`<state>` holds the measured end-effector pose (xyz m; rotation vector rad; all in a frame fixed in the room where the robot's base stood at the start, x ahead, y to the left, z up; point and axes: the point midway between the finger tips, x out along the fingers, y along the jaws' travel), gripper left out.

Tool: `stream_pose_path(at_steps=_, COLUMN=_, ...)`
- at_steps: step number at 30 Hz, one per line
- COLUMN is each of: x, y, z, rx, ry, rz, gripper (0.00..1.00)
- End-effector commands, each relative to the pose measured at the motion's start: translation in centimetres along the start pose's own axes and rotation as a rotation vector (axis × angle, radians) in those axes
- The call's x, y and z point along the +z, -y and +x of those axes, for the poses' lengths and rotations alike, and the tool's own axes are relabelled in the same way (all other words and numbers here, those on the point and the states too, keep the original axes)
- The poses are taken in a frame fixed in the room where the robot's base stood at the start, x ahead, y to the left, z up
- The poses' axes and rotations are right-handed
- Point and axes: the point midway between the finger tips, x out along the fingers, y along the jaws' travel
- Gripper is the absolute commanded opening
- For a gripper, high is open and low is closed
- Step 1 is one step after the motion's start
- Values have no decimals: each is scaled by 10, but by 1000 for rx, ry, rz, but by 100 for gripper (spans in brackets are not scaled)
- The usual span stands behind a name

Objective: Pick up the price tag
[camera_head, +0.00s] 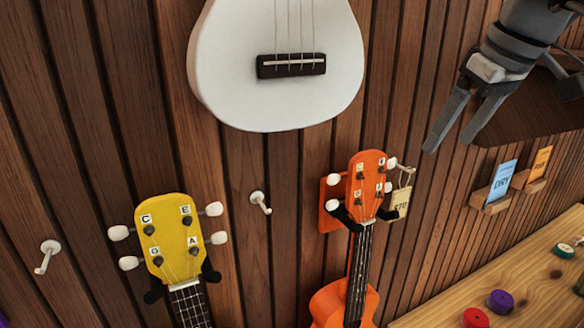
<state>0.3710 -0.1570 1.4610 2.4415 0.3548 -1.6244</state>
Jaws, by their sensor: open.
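The price tag (399,203) is a small pale yellow-green card with dark lettering. It hangs on a string beside the orange ukulele's headstock (367,180), partly behind its right-hand tuning pegs. My gripper (447,145) is at the upper right, above and to the right of the tag and apart from it. Its two grey fingers are spread, with nothing between them.
A white ukulele (276,95) hangs at top centre and a yellow one (172,235) at lower left. Bare wall hooks (260,202) stick out. Blue (501,186) and orange (541,160) cards stand in wooden holders above a wooden counter (540,285) with small coloured round items.

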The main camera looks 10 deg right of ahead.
Motion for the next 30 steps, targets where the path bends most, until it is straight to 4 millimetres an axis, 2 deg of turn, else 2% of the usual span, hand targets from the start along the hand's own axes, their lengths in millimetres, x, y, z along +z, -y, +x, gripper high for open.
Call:
stream_pose_path(at_steps=2, x=-1, y=8, z=-6, rx=-25, ry=0, rz=-22, gripper=92)
stream_pose_path(at_steps=5, x=-1, y=12, z=-2, rx=-40, ry=1, rz=-34, gripper=92)
stream_pose_path(at_steps=8, x=0, y=13, z=13, rx=-44, ry=3, rz=-34, gripper=92)
stream_pose_path(at_steps=18, x=-1, y=15, z=86, rx=-43, ry=4, rz=-32, gripper=92)
stream_pose_path(at_steps=21, x=-1, y=15, z=102, rx=-41, ry=3, rz=-32, gripper=92)
stream_pose_path(at_steps=30, x=-3, y=16, z=125, rx=-41, ry=3, rz=-32, gripper=92)
